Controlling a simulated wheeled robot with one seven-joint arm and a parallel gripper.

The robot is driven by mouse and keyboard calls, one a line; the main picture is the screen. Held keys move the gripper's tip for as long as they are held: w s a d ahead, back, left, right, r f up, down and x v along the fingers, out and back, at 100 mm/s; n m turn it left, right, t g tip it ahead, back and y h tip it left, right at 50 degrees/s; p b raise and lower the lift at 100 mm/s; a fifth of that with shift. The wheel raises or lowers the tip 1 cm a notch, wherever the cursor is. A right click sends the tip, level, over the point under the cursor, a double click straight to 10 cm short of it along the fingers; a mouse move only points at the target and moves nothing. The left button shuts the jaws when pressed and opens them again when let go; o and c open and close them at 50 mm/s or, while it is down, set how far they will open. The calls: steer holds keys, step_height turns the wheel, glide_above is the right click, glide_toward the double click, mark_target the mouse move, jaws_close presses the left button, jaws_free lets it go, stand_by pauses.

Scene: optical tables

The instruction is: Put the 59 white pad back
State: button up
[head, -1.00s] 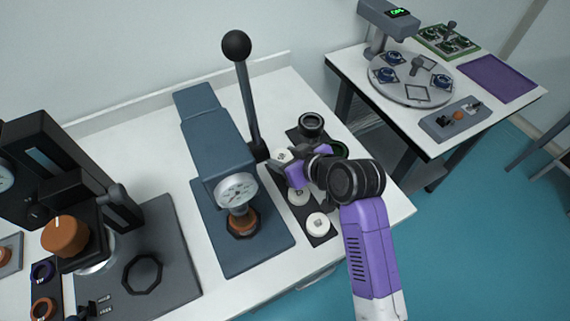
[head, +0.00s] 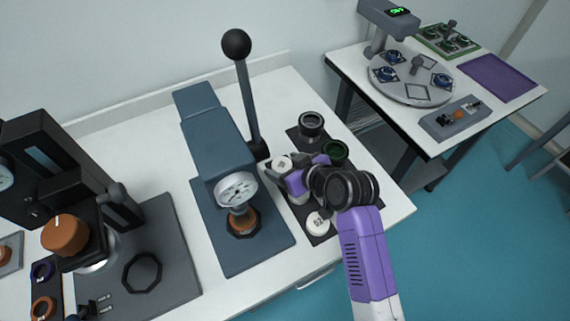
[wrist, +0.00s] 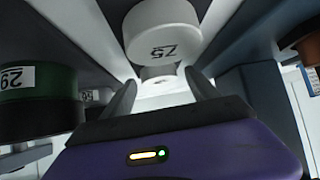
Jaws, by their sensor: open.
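Three white pads show in the head view beside the press: one at the gripper's tip (head: 281,162), one partly hidden by the gripper (head: 299,198) and one at the near end (head: 318,223). I cannot read which is 59. My gripper (head: 279,178) is open and low among them. In the wrist view, my gripper (wrist: 160,82) has a large labelled white pad (wrist: 163,32) just above its fingers in the picture. Another pale pad (wrist: 160,73) shows beyond, between the fingertips. I see neither held.
The blue-grey press (head: 215,135) with its tall lever (head: 247,100) stands close left. A black pad (head: 311,122) and a green pad (head: 336,152) are behind the gripper; the green one also shows in the wrist view (wrist: 38,95). White table (head: 150,165) is bare left of the press.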

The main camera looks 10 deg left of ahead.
steer(key=shift+r, duration=0.2)
steer(key=b+v, duration=0.1)
steer(key=v, duration=1.1)
